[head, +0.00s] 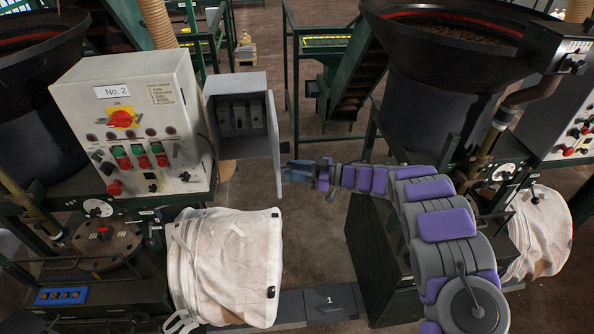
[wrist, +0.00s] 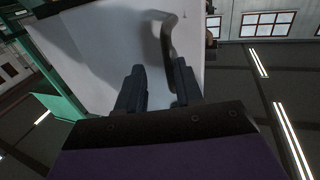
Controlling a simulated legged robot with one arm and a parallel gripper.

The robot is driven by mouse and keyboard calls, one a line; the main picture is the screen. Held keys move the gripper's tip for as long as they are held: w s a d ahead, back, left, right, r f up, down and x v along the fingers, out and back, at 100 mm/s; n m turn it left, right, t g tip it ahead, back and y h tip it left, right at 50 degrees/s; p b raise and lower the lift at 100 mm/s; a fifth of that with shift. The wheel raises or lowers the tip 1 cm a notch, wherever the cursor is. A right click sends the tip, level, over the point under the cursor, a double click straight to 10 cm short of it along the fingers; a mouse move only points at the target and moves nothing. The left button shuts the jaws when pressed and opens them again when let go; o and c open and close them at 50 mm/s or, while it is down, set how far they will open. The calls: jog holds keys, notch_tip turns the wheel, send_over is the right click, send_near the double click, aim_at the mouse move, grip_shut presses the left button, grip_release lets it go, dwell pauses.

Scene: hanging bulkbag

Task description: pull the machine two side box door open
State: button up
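The grey side box (head: 241,117) is fixed to the right of the control panel marked No. 2 (head: 128,115). Its door (head: 275,150) stands swung out toward me, showing nearly edge-on, and the switchgear inside the box is visible. My gripper (head: 298,170) is at the right, outer side of the door. In the wrist view, my gripper (wrist: 158,85) has its two dark fingers apart before the pale door face (wrist: 95,45). A curved grey handle (wrist: 168,38) on that face reaches down close to the right finger; whether they touch is unclear.
A white bulk bag (head: 226,265) hangs below the panel and box. Concrete floor (head: 315,225) is clear between the machines. A low plate marked 1 (head: 330,303) lies in front.

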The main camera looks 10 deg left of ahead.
jog(key=shift+f, duration=0.1)
jog(key=s+d+b, duration=0.1)
jog(key=d+b, duration=0.1)
jog(key=d, duration=1.5)
jog(key=shift+d, duration=0.35)
jog(key=shift+s+a, duration=0.1)
